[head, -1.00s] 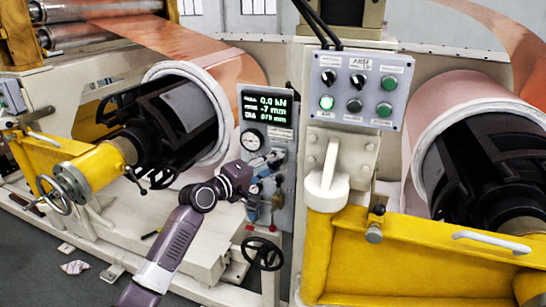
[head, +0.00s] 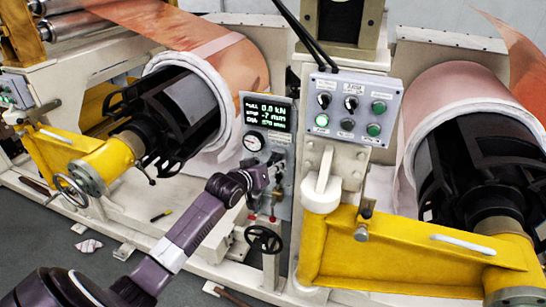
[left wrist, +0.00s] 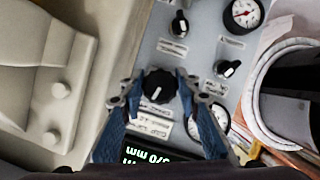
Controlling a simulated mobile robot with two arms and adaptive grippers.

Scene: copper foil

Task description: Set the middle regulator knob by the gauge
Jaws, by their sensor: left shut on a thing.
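The grey regulator panel (head: 284,190) stands between the two rolls, with a round white gauge (head: 253,141) below a lit display (head: 266,113). My left gripper (head: 275,168) is at this panel. In the left wrist view my left gripper (left wrist: 155,88) has its blue-sided fingers shut on a black knob (left wrist: 158,85) with a white mark. Another black knob (left wrist: 180,24) and a third knob (left wrist: 228,68) show apart from the fingers. The gauge near the display (left wrist: 130,157) is partly covered by a finger; a second gauge (left wrist: 243,13) is clear. My right gripper is out of view.
A button box (head: 350,108) with a lit green button is right of the panel. A black handwheel (head: 263,240) sits below it. Yellow arms (head: 400,245) and copper foil rolls (head: 460,80) flank the space. A white roll end (left wrist: 285,85) is close to the gripper.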

